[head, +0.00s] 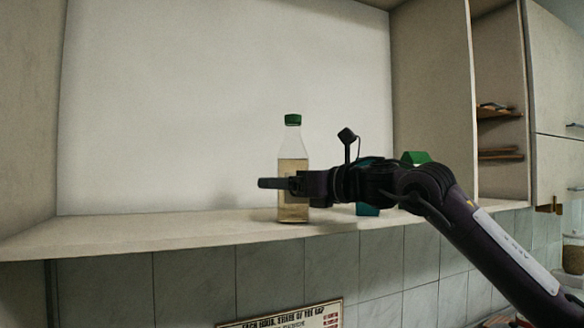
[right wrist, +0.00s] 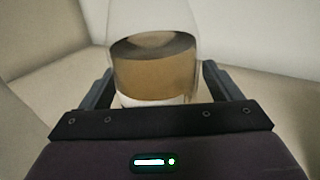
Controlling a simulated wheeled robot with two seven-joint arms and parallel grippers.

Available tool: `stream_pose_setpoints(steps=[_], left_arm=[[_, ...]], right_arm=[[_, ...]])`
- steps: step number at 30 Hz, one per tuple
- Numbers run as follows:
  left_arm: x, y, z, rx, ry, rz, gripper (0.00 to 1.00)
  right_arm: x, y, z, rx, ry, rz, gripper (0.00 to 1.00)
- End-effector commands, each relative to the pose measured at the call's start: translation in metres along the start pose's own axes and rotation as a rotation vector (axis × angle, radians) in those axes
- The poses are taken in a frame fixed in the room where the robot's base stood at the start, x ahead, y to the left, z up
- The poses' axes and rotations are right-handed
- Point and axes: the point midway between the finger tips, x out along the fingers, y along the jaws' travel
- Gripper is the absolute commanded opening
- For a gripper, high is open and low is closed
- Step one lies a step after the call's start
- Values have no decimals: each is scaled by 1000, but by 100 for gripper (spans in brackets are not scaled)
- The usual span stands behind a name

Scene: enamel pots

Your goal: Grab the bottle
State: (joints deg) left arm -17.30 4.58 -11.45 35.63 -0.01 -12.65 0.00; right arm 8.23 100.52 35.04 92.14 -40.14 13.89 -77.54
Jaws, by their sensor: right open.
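The bottle (head: 293,155) is clear with a green cap and holds a yellowish-brown liquid. It stands upright on the shelf (head: 180,233) in the head view. My right gripper (head: 275,184) reaches in from the right and is level with the bottle's lower half, partly covering it. In the right wrist view the bottle (right wrist: 153,65) stands between the two open fingers of the gripper (right wrist: 160,85). I cannot tell whether either finger touches it. My left gripper is not in view.
A teal object (head: 367,209) and a green object (head: 416,157) are partly hidden behind my right arm. The cabinet's side wall (head: 430,100) stands to the right, with a small side shelf (head: 499,113) beyond it. The shelf left of the bottle is clear.

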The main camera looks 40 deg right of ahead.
Motion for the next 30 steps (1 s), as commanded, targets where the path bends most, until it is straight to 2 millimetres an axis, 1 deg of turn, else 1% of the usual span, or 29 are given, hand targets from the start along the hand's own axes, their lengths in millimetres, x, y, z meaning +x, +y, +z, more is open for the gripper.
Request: stream_pose_setpoints(steps=[1, 3, 9, 11, 25, 26, 27, 30], left_arm=[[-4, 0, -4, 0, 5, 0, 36], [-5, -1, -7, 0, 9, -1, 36], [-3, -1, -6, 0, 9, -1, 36], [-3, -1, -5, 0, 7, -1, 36], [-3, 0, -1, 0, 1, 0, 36], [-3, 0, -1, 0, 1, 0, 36], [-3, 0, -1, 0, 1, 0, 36], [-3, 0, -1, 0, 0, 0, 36]], right_arm=[[4, 0, 1, 0, 3, 0, 84], [6, 0, 0, 0, 0, 1, 84], [6, 1, -1, 0, -1, 1, 84], [6, 0, -1, 0, -1, 1, 78], [6, 0, -1, 0, 0, 1, 16], [6, 0, -1, 0, 0, 1, 13], [5, 1, 3, -2, -7, 1, 13], [5, 1, 2, -2, -7, 1, 13]])
